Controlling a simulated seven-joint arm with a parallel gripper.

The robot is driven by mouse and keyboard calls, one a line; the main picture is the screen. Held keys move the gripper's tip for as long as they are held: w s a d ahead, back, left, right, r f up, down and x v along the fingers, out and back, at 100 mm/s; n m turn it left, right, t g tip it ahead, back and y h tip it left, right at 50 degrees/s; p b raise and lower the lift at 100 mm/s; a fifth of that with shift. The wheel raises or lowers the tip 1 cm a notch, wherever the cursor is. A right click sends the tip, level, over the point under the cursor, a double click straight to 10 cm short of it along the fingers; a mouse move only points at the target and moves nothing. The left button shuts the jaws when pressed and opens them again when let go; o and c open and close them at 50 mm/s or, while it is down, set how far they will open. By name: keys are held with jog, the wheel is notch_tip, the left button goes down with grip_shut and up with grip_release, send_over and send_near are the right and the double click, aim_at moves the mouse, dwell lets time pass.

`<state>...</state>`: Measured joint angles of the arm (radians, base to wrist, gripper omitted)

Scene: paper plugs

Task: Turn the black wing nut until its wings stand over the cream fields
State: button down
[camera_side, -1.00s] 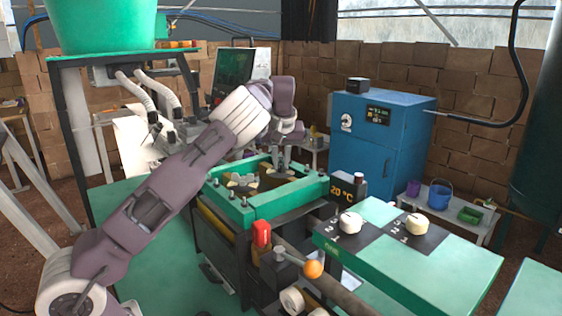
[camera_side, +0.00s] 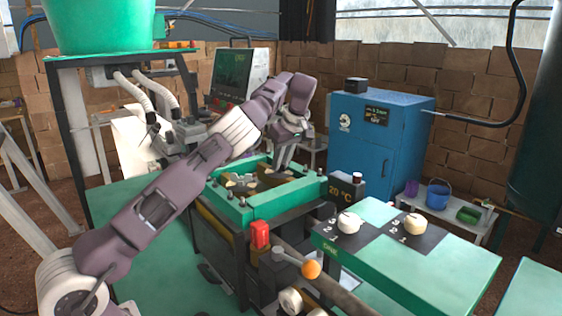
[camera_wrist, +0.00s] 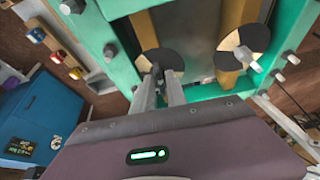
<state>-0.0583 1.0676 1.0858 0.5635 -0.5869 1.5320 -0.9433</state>
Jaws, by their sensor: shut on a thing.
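The black wing nut (camera_wrist: 155,72) sits on a round disc (camera_wrist: 170,60) with black and cream fields, left of centre in the wrist view. My gripper (camera_wrist: 160,83) is shut on the nut, its two pale fingers coming up from below. The fingers partly hide the nut and disc, so I cannot tell exactly how its wings lie over the cream fields. In the side view my gripper (camera_side: 281,160) reaches down into the green frame (camera_side: 262,207), and the nut is too small to make out.
A second black and cream disc (camera_wrist: 237,40) carries a pale wing nut (camera_wrist: 249,61) on the right in the wrist view. Bolts stand on the green frame. A red-capped part (camera_side: 260,235) and an orange knob (camera_side: 311,270) stand in front; a blue cabinet (camera_side: 380,150) stands behind.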

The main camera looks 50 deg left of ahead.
jog(key=shift+n, duration=0.3)
dwell(0.5)
jog(key=c, duration=1.6)
grip_release()
jog(key=shift+o, duration=0.2)
jog(key=shift+d, duration=0.1)
